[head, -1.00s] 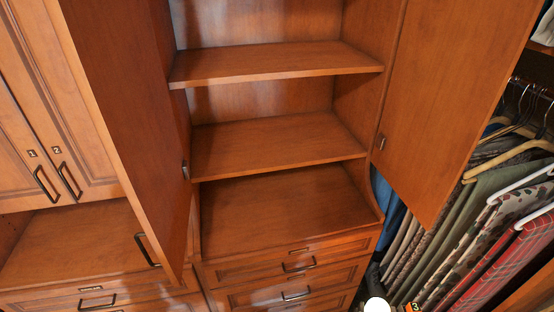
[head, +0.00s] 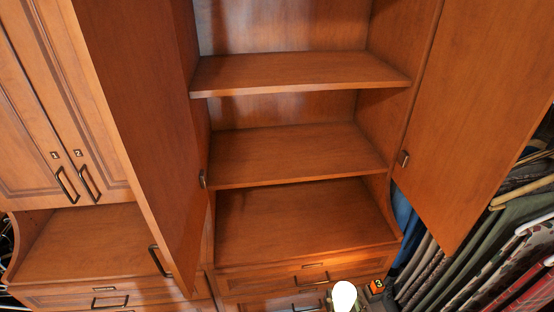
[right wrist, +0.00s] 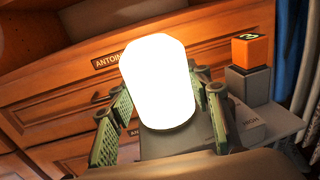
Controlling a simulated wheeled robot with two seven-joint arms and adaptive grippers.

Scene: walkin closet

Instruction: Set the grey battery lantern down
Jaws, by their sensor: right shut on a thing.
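The lantern shows as a bright white glowing cylinder with rounded edges (right wrist: 160,82) in the right wrist view. Its top points up and away, slightly tilted in the picture. My right gripper (right wrist: 162,105) is shut on it, with one green finger on each side. In the head view the lantern's white glow (head: 344,296) is at the bottom edge, in front of the drawers. My right gripper (head: 343,306) is mostly cut off there. My left gripper is not in view.
The open cabinet has empty shelves (head: 295,155) and a bare lower counter (head: 300,220) above drawers (head: 300,277). Open doors flank it at left (head: 150,130) and right (head: 480,110). An orange block marked 3 (right wrist: 252,50) is beside the lantern. Clothes hang at right (head: 480,250).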

